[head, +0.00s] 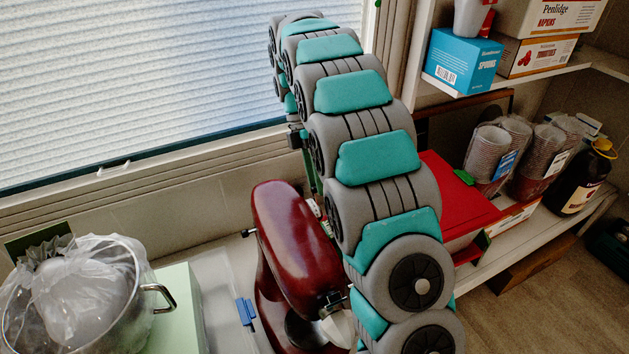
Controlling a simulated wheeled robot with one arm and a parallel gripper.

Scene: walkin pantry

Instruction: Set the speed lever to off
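A dark red stand mixer (293,245) stands on the counter at lower centre, its rounded head tilting toward me. A small dark lever-like part (248,232) sticks out at the left side of the head; I cannot tell for sure whether it is the speed lever, or its setting. My grey and teal arm arches over the right side of the mixer and hides part of it. My gripper (313,178) hangs down at the far end of the arm, behind the mixer's head. It is mostly hidden, so its opening and any contact with the mixer cannot be seen.
A red box (457,194), stacked plastic cups (490,152) and a dark bottle (578,180) sit at the right. Boxes, including a blue one (462,62), fill the upper shelf. A window is behind.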

